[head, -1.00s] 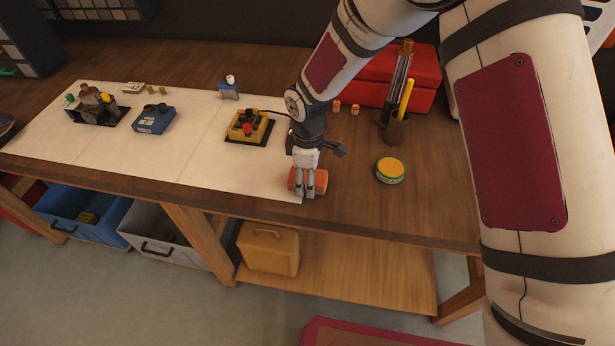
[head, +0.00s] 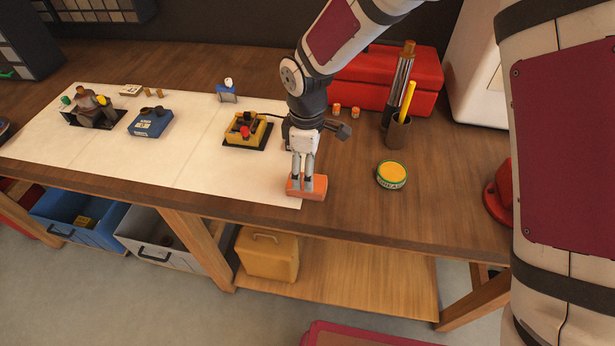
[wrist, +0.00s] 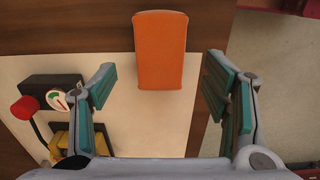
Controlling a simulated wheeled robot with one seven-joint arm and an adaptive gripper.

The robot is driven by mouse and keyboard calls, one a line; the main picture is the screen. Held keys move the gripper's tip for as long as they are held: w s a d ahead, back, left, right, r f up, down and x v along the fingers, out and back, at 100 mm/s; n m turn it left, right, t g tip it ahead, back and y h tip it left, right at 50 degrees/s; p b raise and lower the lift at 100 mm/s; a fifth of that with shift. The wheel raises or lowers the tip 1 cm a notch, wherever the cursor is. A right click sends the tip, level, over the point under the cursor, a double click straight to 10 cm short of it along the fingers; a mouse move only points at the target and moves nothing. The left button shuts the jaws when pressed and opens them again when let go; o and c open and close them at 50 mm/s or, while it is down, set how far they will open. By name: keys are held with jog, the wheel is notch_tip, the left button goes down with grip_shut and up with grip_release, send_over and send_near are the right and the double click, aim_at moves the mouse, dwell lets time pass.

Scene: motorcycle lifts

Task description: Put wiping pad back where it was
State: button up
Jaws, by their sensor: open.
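The wiping pad, an orange block (head: 316,189), lies flat at the front right corner of the white sheet (head: 215,190), close to the bench's front edge. My gripper (head: 302,189) is just over and beside the pad in the head view. In the wrist view the pad (wrist: 160,50) is ahead of the fingertips, with its lower part over the white sheet and its upper part over brown wood. My gripper (wrist: 160,95) is open there, with its green-padded fingers spread wide and nothing between them.
A yellow control box (head: 245,130) with a red button stands left of my gripper. A yellow-green tin (head: 391,175) and a dark holder (head: 396,132) with a yellow stick stand to the right. A red toolbox (head: 385,75) is behind. Bare wood lies between pad and tin.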

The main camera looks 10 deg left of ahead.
notch_tip(320, 180, up, 6)
jog(key=shift+b, duration=0.45)
jog(key=s+d+r+m+t, duration=0.35)
jog(key=d+r+m, duration=0.55)
jog(key=d+r, duration=0.8)
jog(key=s+d+r+m+t, duration=0.2)
jog(key=s+d+r+m, duration=0.1)
jog(key=s+d+m, duration=0.6)
jog(key=s+d, duration=0.3)
jog(key=s, duration=0.1)
jog(key=shift+s+d+r, duration=0.2)
jog(key=shift+s+d, duration=0.1)
jog(key=shift+s, duration=0.05)
